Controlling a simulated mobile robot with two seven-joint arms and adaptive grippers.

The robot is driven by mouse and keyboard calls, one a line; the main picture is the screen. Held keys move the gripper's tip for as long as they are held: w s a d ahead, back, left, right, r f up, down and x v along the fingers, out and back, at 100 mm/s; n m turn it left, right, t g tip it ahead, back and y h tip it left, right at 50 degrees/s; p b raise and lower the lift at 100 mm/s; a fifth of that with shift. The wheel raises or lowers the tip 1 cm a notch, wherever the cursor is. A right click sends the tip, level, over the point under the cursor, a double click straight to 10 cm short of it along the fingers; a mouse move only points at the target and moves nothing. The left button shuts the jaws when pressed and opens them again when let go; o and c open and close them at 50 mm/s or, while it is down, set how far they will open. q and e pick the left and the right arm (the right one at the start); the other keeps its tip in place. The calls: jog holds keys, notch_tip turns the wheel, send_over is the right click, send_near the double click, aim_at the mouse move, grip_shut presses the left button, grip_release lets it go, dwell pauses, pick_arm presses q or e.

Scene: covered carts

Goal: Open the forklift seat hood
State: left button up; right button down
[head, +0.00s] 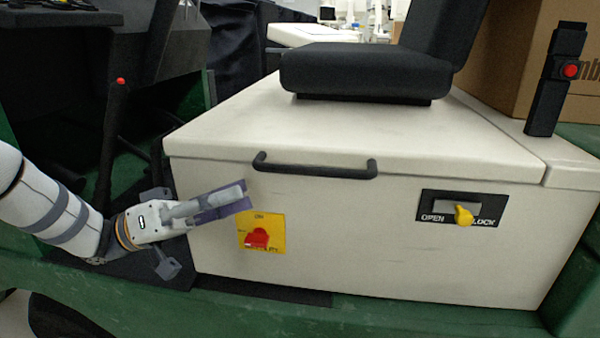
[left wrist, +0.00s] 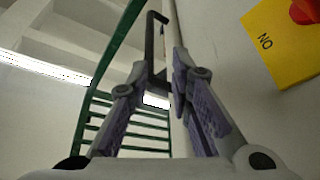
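The cream seat hood (head: 340,125) lies closed on the cream body (head: 350,240), with a black seat (head: 365,72) on top. A black bar handle (head: 315,170) is fixed at the hood's front edge; it also shows beyond the fingers in the left wrist view (left wrist: 151,38). A latch plate (head: 435,203) marked OPEN and LOCK has a yellow knob (head: 463,215), close beside the word LOCK. My left gripper (head: 242,197) is left of and slightly below the handle, apart from it. Its fingers stand apart and empty in the left wrist view (left wrist: 160,75). My right gripper is not in view.
A red switch on a yellow plate (head: 262,234) sits just below my left gripper. A black post with a red button (head: 556,80) and a cardboard box (head: 530,50) stand at the right. Green frame (head: 400,325) runs along the front. A dark steering console is at the left.

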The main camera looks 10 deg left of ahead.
aim_at(308, 170)
pick_arm(q)
jog(key=x, duration=0.4)
jog(key=s+x, duration=0.1)
jog(key=x, duration=0.3)
jog(key=r+p+x, duration=0.1)
jog(key=x, duration=0.3)
jog(key=shift+s+d, duration=0.15)
jog(key=shift+d, duration=0.05)
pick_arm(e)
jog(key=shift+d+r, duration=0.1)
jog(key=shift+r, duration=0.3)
